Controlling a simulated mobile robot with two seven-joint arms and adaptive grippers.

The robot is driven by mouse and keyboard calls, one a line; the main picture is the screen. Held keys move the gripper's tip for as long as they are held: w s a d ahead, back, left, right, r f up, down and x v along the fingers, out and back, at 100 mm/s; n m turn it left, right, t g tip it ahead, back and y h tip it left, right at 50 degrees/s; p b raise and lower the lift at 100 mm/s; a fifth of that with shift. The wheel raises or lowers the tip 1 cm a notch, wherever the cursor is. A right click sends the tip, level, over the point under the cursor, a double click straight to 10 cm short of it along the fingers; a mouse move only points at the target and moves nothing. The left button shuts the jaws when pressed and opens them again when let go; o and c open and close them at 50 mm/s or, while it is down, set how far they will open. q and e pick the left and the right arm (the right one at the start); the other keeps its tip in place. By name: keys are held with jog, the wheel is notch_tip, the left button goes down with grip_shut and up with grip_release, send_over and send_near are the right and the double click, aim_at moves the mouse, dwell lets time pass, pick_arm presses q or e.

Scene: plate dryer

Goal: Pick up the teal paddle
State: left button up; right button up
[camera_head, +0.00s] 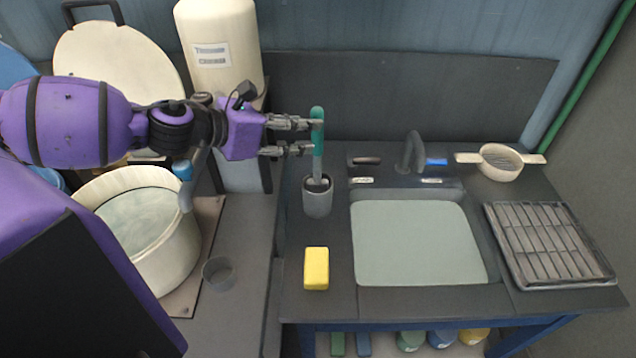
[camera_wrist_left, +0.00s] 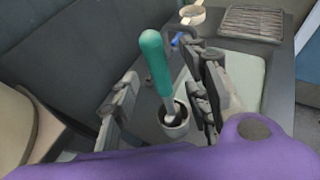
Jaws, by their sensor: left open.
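The teal paddle (camera_head: 318,145) stands upright, its grey lower part in a dark grey cup (camera_head: 317,200) on the counter left of the sink. In the left wrist view the paddle's teal handle (camera_wrist_left: 156,62) rises between the fingers, above the cup (camera_wrist_left: 174,124). My left gripper (camera_head: 300,137) is open, with its fingertips reaching the handle from the left in the head view. In the wrist view the left gripper (camera_wrist_left: 165,90) has one finger on each side of the paddle. Whether either finger touches it, I cannot tell. My right gripper is not in view.
A yellow sponge (camera_head: 316,268) lies in front of the cup. The sink (camera_head: 415,243), faucet (camera_head: 411,152), strainer (camera_head: 500,162) and drying rack (camera_head: 549,243) are to the right. A white pot (camera_head: 140,225) and small grey cup (camera_head: 218,273) are left. A tall cream canister (camera_head: 221,50) stands behind my arm.

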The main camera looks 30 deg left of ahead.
aim_at(316, 148)
pick_arm(q)
jog(key=b+x, duration=0.1)
jog(key=x, duration=0.1)
jog(key=b+x, duration=0.1)
jog(key=x, duration=0.1)
jog(key=shift+w+f+b, duration=0.25)
jog(key=shift+f+b, duration=0.15)
jog(key=shift+f, duration=0.05)
jog(key=shift+w+d+f, duration=0.1)
jog(key=shift+w+d, duration=0.05)
jog(key=shift+w, duration=0.15)
jog(key=shift+w+d+b, duration=0.1)
jog(key=shift+w+b, duration=0.1)
jog(key=shift+b, duration=0.2)
jog(key=shift+w+r, duration=0.1)
jog(key=shift+r, duration=0.15)
grip_shut()
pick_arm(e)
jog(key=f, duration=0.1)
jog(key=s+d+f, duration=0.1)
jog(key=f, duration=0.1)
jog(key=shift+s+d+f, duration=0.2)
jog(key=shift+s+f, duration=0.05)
